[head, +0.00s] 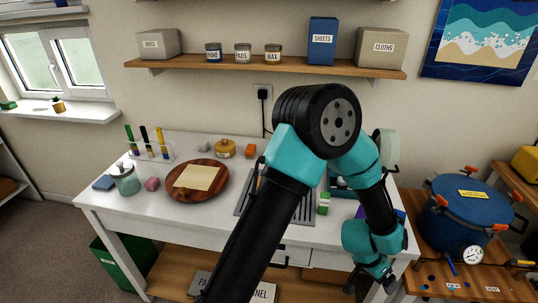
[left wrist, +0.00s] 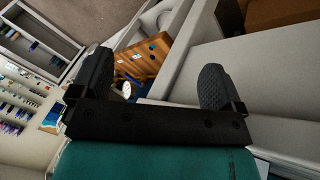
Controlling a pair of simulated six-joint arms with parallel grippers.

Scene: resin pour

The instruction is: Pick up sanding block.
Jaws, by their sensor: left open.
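I cannot tell for certain which item is the sanding block. My left gripper (head: 370,284) hangs low at the table's right front, to the right of and below these pieces, touching none. In the left wrist view its two dark fingers (left wrist: 156,88) are wide apart with nothing held between them. My left arm hides part of the table's middle and right. My right gripper does not show.
A round wooden board (head: 218,193) with a paper sheet, a glass jar (head: 125,180) and a rack of tubes (head: 150,152) stand on the left of the table. A blue pot (head: 460,215) with a gauge stands on the right bench. A shelf (head: 190,62) runs above.

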